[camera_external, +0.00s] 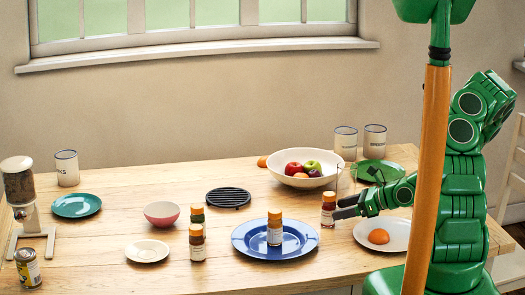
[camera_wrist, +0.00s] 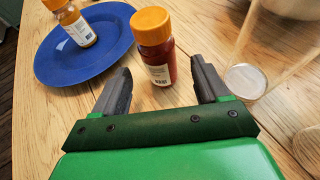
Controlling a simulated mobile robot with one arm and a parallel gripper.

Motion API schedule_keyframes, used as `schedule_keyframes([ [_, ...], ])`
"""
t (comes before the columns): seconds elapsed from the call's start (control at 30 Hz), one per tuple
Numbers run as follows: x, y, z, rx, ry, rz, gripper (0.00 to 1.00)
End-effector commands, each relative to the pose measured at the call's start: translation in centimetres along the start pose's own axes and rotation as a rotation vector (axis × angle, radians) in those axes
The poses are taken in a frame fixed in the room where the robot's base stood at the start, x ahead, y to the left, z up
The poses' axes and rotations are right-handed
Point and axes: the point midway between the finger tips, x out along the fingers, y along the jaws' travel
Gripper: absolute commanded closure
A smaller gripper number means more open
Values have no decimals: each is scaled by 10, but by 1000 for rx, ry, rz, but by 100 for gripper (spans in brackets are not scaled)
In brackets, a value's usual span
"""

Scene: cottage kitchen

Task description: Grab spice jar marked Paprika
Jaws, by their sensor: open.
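My gripper (camera_wrist: 163,90) is open. In the wrist view a spice jar with an orange cap and dark red contents (camera_wrist: 155,50) stands upright just ahead of and between the fingertips. Its label is too small to read. The same jar (camera_external: 328,209) stands right of the blue plate in the external view, with my gripper (camera_external: 340,207) close at its right. Another orange-capped jar with paler contents (camera_external: 275,227) stands on the blue plate (camera_external: 248,241). Two more spice jars (camera_external: 197,243) stand left of that plate; their labels are unreadable.
A clear glass (camera_wrist: 245,80) stands close to the right finger in the wrist view. A white plate with an orange fruit (camera_external: 396,246) lies below my gripper's right side. A fruit bowl (camera_external: 288,180) stands behind. A black trivet (camera_external: 228,197) lies mid-table.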

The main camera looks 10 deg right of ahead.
Motion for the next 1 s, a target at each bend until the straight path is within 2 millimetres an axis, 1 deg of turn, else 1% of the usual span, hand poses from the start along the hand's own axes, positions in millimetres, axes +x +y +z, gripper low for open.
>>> schedule_keyframes([
  [0.2, 15, 0, 0, -1, 0, 0, 26],
  [0.43, 25, 0, -1, -2, 1, 0, 26],
  [0.8, 59, 1, -4, 0, 3, 3, 26],
  [1.0, 69, 1, -3, 1, 1, 2, 26],
])
